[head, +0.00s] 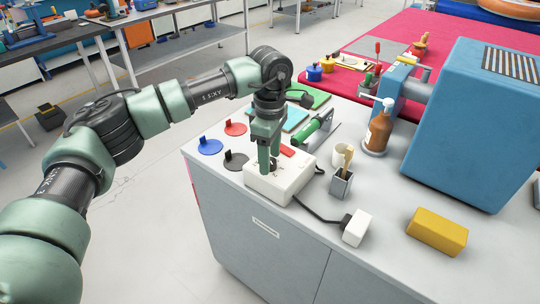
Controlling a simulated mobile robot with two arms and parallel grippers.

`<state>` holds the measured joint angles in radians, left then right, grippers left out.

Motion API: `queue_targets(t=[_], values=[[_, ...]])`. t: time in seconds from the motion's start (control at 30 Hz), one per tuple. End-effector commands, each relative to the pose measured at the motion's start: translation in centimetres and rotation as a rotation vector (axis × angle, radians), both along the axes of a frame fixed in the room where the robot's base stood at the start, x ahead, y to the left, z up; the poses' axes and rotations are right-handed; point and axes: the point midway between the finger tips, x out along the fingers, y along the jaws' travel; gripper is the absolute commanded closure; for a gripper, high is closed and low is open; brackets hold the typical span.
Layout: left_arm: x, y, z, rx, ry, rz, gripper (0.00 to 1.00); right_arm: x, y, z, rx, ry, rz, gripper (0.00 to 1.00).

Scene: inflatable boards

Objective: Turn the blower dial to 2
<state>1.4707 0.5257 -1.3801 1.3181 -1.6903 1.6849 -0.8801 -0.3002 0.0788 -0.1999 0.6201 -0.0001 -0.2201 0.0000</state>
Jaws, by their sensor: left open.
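My left gripper (269,170) points down over the white box (285,186) on the grey worktop, with its fingertips at or just above the box's top. It is open, with a narrow gap between the fingers. A dark cable joins the box to a small white block (357,228). I cannot make out a dial or its numbers; the fingers cover part of the box's top. A large blue housing (455,130) with a striped vent stands at the right; no dial shows on its visible faces. My right gripper is not in view.
Blue (209,146), red (235,128) and black (236,160) discs lie left of the box. A grey holder (341,184), a white cup (343,153), a brown pump bottle (378,130) and a yellow block (437,231) stand to its right. The front worktop is mostly clear.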

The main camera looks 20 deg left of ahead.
Motion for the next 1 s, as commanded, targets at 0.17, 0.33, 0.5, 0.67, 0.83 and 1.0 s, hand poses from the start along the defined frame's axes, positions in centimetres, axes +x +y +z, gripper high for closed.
queue_targets(t=[0.17,0.33,0.5,0.67,0.83,1.0], values=[[0.1,-0.1,2.3,-0.001,-0.005,0.0,0.47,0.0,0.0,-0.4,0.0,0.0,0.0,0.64],[0.1,0.0,5.3,-0.001,-0.004,0.0,0.47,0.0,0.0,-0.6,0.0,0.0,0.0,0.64],[0.1,0.0,7.2,0.0,-0.002,0.0,0.47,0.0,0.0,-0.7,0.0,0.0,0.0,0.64],[0.0,0.0,7.7,-0.001,-0.001,0.0,0.47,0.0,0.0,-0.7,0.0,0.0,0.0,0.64],[0.0,0.0,7.7,-0.001,-0.001,0.0,0.47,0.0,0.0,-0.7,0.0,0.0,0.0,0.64],[0.0,0.0,7.6,-0.001,-0.001,0.0,0.47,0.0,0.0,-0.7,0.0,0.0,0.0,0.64]])
